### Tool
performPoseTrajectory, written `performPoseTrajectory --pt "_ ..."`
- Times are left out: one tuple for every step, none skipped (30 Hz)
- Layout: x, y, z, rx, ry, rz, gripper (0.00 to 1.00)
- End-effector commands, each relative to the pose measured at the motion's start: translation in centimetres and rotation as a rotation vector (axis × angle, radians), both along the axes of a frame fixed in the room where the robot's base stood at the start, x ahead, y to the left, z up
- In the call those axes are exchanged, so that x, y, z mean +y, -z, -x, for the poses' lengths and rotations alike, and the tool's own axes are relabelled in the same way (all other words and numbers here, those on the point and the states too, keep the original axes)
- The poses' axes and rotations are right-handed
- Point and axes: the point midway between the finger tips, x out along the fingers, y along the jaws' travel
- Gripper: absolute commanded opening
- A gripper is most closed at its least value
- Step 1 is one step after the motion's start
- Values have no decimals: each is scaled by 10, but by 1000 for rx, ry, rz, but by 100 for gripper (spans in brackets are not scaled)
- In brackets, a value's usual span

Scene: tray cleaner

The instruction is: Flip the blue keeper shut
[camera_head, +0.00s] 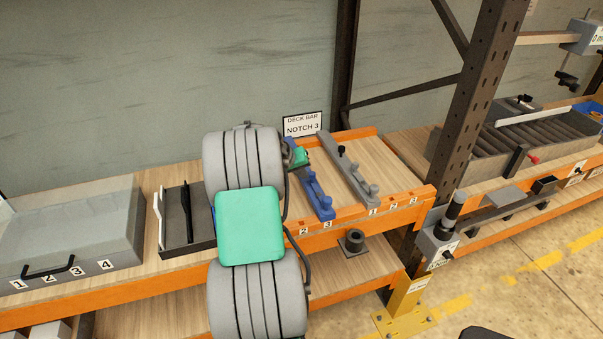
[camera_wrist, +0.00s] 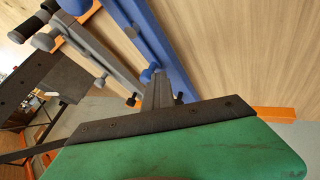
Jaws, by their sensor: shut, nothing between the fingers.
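The blue bar (camera_head: 317,198) lies on the orange-edged wooden deck, right of my arm, with small blue knobs at its front end. It also shows in the wrist view (camera_wrist: 153,35), with a rounded blue knob (camera_wrist: 148,75) on its side. I cannot tell which blue part is the keeper, or whether it is open or shut. My gripper (camera_wrist: 160,78) is shut and empty, its fingertips close beside the blue bar and knob. Contact cannot be told. In the head view only a green piece of my gripper shows by the bar's back end; the fingertips are hidden.
A grey bar (camera_head: 347,168) with a black knob lies right of the blue bar. A "NOTCH 3" sign (camera_head: 302,125) stands behind. A dark rack post (camera_head: 478,95) rises at right.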

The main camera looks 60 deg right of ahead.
Motion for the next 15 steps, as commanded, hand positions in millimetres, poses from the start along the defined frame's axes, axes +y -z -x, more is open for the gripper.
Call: performPoseTrajectory --pt "0 -1 6 5 12 6 0" --pt "2 -1 6 5 12 6 0" --pt "4 0 5 5 12 5 0" --pt "6 0 5 5 12 5 0" --pt "8 -1 4 5 10 4 0" --pt "11 0 4 5 10 4 0" --pt "13 0 4 6 9 2 0" --pt "14 0 3 6 8 2 0" --pt "15 0 2 5 8 2 0" --pt "16 0 1 6 6 2 0" --pt "16 0 -1 6 5 2 0" --pt "18 0 -3 4 4 2 0" --pt "20 0 -6 4 4 3 0" --pt "22 0 -9 4 4 3 0" --pt "26 1 -13 4 5 3 0"
